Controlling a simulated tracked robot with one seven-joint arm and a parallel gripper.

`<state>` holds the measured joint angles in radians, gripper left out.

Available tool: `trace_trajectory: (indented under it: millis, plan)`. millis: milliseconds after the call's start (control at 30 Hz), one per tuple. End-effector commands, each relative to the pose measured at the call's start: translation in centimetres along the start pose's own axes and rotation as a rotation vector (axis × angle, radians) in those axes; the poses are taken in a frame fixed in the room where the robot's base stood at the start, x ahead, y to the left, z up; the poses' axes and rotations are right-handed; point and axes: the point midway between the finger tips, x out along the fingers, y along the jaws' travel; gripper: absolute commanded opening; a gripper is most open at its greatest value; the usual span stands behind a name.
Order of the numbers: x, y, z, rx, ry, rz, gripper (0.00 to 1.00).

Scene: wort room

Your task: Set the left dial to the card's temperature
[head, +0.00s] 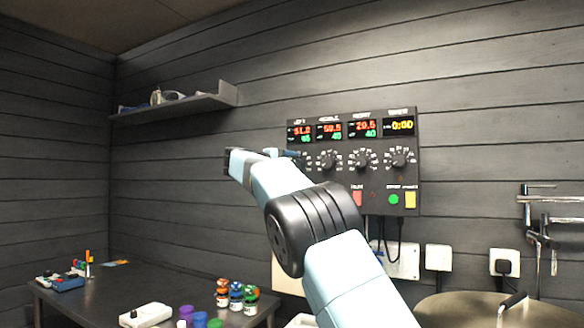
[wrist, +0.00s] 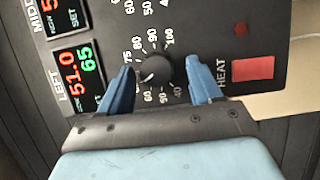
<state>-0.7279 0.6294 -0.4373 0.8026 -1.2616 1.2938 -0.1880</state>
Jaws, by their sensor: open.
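The left dial (wrist: 155,72) is a round black knob with a white mark, ringed by printed numbers, on the black control panel (head: 356,190). Its display, LEFT (wrist: 74,73), shows 51.0 in red and 65 in green. My gripper (wrist: 160,65) is open, with one blue finger on each side of the dial. I cannot tell whether either finger touches it. In the head view, my gripper (head: 290,153) is at the panel's left edge and mostly covers the left dial. I cannot make out a card with a readable temperature.
The middle dial (head: 329,160) and two more dials sit to the right. A red HEAT button (wrist: 253,71) is close to the right finger. A shelf (head: 180,108) juts out at left. A dark table (head: 100,290) below holds bottles and small items. A metal vessel lid (head: 460,312) is lower right.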

Motion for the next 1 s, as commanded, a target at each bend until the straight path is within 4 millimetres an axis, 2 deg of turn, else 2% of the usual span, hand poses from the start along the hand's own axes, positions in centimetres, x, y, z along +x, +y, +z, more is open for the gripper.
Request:
trace_trajectory:
  millis: [167,500,700,833,1000]
  plan:
    - [-1.7,0.0,-0.1,0.001,0.003,0.000,0.64]
    - [-8.3,-0.1,-0.1,-0.001,0.003,0.000,0.64]
    - [-11.6,-0.1,-0.1,-0.001,0.002,0.000,0.64]
    - [-12.9,-0.2,-0.1,-0.001,0.001,-0.001,0.64]
    - [-13.6,-0.2,-0.1,-0.001,0.000,-0.001,0.64]
